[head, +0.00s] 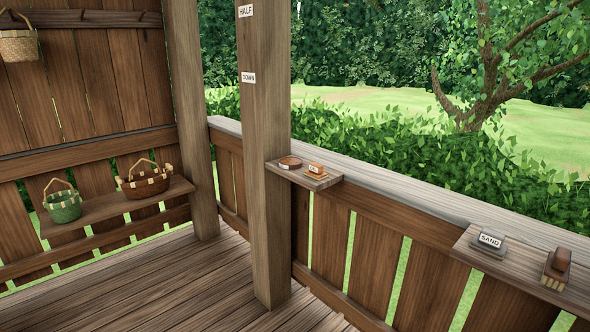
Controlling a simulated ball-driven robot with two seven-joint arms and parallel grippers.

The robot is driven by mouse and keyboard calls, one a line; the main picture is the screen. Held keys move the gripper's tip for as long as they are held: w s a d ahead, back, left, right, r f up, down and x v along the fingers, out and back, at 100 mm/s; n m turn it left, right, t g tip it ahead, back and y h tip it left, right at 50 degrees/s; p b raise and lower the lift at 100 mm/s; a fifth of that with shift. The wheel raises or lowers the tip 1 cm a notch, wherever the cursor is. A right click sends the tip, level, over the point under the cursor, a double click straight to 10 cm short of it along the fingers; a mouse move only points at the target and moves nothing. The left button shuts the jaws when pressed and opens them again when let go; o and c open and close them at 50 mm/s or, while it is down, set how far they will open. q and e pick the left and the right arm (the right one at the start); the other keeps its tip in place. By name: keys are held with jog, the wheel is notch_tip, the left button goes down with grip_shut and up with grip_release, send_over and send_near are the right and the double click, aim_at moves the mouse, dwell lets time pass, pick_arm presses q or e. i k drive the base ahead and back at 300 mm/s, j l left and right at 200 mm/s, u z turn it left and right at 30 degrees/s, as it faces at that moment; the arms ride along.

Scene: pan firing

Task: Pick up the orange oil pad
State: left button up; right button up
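A small orange oil pad (315,167) with a pale label lies on a small wooden shelf (322,184) fixed on the railing, just right of the wooden post. A round brown dish (290,162) is beside it on the left, close to the post. Neither of my grippers shows in the head view.
The post (264,130) carries labels HALF and DOWN. A right ledge (468,250) holds a SAND block (489,241) and a brown brush (556,266). Baskets (63,205) (145,182) sit on a left shelf (105,206); another basket (18,44) hangs above. The visible floor (160,285) is clear.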

aim_at(316, 171)
jog(key=i+j, duration=0.25)
jog(key=i, duration=0.25)
jog(key=i+j, duration=0.2)
jog(key=i, duration=0.3)
jog(key=j+u, duration=0.05)
